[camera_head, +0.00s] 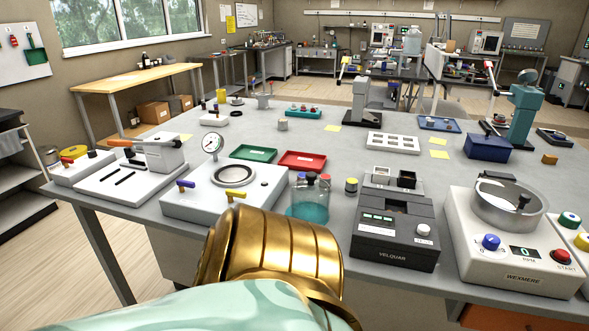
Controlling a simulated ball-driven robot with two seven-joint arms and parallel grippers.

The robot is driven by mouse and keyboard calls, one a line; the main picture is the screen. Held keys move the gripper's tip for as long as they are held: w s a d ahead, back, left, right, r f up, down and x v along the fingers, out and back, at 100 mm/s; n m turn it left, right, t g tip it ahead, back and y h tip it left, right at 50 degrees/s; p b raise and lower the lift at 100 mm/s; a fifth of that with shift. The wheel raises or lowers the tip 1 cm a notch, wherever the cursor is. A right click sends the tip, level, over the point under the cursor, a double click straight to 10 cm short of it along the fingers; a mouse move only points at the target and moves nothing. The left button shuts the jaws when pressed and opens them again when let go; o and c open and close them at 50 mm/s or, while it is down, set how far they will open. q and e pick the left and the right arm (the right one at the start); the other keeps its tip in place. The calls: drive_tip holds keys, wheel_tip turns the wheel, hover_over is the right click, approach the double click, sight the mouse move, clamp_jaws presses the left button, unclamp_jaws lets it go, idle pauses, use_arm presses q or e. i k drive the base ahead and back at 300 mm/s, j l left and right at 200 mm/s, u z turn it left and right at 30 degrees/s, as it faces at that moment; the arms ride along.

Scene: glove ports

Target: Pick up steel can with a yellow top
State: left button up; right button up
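The small steel can with a yellow top (351,187) stands upright on the grey table. It is between the glass jar of teal liquid (310,205) and the dark VELQUAR device (394,228), apart from both. Neither of my grippers shows in the head view. A gold ribbed part with a mint-green section, which looks like part of my own arm, fills the lower middle of the picture, in front of the table's near edge. It does not cover the can.
A white device with a dial gauge (212,146) stands left of the jar. Red (302,161) and green (253,153) trays lie behind it. A white WEXMERE machine (515,255) stands at the right. A plain grey cylinder (282,125) stands farther back. Bare tabletop lies behind the can.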

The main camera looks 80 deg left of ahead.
sight(352, 184)
drive_tip(key=u, duration=2.5)
